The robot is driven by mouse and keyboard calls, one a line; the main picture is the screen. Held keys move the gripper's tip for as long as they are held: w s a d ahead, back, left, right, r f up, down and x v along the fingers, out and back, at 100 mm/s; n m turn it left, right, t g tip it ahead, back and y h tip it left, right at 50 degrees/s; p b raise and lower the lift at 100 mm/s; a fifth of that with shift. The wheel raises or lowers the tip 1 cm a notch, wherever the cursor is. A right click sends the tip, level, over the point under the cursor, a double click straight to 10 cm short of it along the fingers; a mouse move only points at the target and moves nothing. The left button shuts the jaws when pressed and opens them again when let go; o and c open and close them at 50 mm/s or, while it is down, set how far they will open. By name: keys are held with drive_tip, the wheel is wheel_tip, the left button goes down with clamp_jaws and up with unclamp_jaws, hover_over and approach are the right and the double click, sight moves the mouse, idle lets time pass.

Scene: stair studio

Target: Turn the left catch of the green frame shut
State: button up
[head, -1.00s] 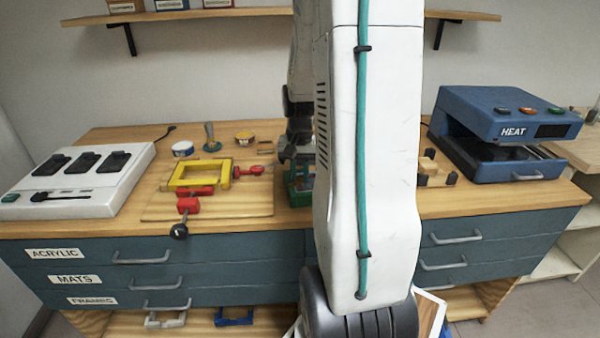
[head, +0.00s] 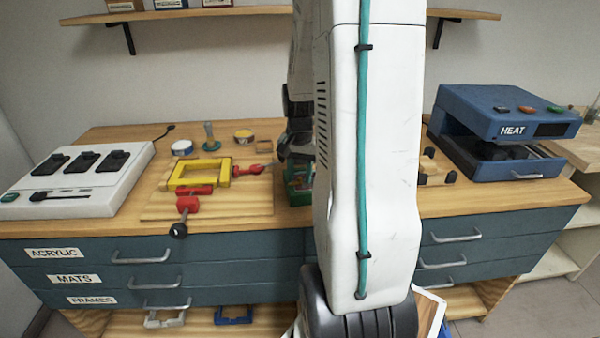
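A small part of the green frame (head: 298,196) shows on the worktop, just left of my white arm link. The arm link hides the rest of it, and I cannot make out its left catch. My gripper (head: 298,158) is partly in view as a dark shape over the green frame, pointing down. The arm covers part of it. I cannot tell whether its fingers are apart or whether they touch the frame.
A white charger box (head: 40,208) stands at far left. A blue heat press (head: 500,180) and small dark and wooden blocks (head: 430,168) are at right.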

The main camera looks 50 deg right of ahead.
sight(300, 178)
wheel_tip(300, 178, up, 8)
drive_tip(key=shift+f, duration=0.1)
idle(0.5)
idle(0.5)
drive_tip(key=s+a+r+n, duration=0.2)
drive_tip(key=s+a+n, duration=0.2)
drive_tip(key=a, duration=0.6)
drive_tip(key=s+a+r+n+t, duration=0.1)
drive_tip(key=s+a+r+n, duration=0.2)
drive_tip(key=a, duration=0.7)
drive_tip(key=s+a+r+n, duration=0.3)
drive_tip(key=s+a+n, duration=0.2)
drive_tip(key=a, duration=0.5)
drive_tip(key=shift+a+n, duration=0.3)
drive_tip(key=shift+n, duration=0.5)
drive_tip(key=shift+r, duration=0.1)
